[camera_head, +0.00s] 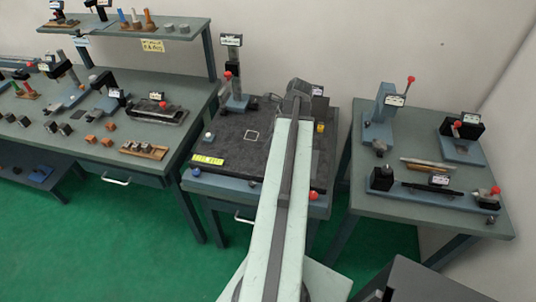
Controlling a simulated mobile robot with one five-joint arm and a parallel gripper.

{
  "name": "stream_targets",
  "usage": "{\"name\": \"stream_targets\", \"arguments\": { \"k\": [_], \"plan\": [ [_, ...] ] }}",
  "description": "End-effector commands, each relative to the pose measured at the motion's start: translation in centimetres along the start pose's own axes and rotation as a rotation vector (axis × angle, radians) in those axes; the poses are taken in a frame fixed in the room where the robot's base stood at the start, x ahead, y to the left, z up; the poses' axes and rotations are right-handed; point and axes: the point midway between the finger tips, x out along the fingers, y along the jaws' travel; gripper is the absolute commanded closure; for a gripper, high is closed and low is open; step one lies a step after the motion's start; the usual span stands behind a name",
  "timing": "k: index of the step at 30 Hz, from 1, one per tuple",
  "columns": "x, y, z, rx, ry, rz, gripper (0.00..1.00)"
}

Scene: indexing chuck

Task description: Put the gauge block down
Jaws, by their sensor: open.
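My pale green arm reaches forward over the dark surface plate (228,135) on the middle bench. My gripper (298,92) is at the far end of the arm, over the back part of the plate. It is open; its fingertips are small and largely hidden by the arm. I cannot make out the gauge block for certain; it may be hidden behind the arm or gripper. A white square outline (252,135) is marked on the plate, left of my arm, with nothing seen inside it. A small yellow piece (320,127) stands right of the arm.
A stand with a red knob (234,88) rises at the plate's back left. The left bench (70,145) holds several blocks and fixtures below a shelf (130,30). The right bench (420,215) holds several instruments. The plate left of my arm is mostly clear.

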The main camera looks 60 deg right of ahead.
Motion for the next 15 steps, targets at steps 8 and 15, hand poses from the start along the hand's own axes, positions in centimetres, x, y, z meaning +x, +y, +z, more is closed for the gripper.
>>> {"name": "stream_targets", "arguments": {
  "k": [8,15],
  "plan": [
    [-0.3,-0.4,-2.0,0.099,-0.014,-0.014,0.45],
    [2.0,-0.4,-2.0,0.096,-0.013,-0.013,0.45]
  ]
}}
